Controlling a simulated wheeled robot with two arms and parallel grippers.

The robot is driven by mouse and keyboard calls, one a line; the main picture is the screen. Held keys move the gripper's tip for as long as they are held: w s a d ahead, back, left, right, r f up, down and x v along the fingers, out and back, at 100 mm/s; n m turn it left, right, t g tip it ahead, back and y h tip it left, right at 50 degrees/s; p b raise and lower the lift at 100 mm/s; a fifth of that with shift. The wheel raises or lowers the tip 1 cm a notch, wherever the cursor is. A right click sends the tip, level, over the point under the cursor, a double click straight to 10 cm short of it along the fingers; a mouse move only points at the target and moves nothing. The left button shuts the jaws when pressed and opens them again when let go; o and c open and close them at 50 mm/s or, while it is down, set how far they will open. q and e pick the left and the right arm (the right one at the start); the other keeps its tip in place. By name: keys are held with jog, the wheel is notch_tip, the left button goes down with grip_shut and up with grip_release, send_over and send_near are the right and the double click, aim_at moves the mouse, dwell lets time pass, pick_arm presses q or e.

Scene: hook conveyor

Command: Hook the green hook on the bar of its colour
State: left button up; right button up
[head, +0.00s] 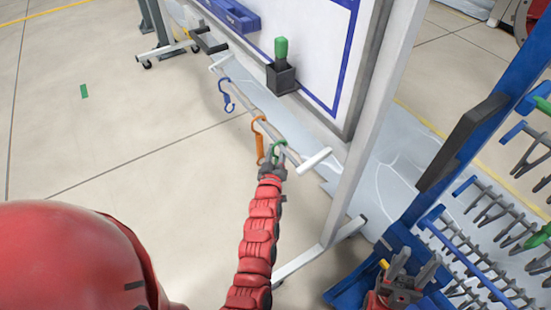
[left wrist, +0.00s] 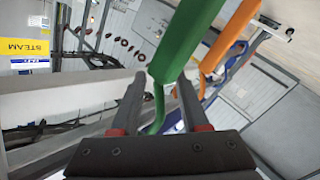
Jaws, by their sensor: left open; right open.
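The green hook (head: 281,146) hangs at the near end of a thin rail (head: 268,112), beside an orange hook (head: 258,138) and a blue hook (head: 228,95). My left gripper (head: 273,160) is at the green hook. In the left wrist view the green hook (left wrist: 180,45) comes down between the two open fingers of my left gripper (left wrist: 158,90), which are not closed on it. Green-tipped bars (head: 539,236) show on the blue rack at the right edge, partly cut off. My right gripper (head: 414,264) is open and empty in front of that rack.
A whiteboard (head: 325,55) with a pale post stands behind the rail. It carries a black holder (head: 281,78) with a green-handled object (head: 281,48). The blue rack (head: 425,240) with several grey prongs fills the right side.

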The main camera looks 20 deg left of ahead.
pick_arm(q)
jog(key=shift+w, duration=0.1)
grip_shut()
dwell(1.3)
grip_release()
jog(key=s+d, duration=0.1)
jog(key=s, duration=0.4)
jog(key=s+d+p, duration=0.1)
jog(key=s, duration=0.5)
jog(key=s+d+p, duration=0.1)
jog(key=s, duration=0.5)
jog(key=shift+s+d, duration=0.1)
jog(key=shift+d, duration=0.1)
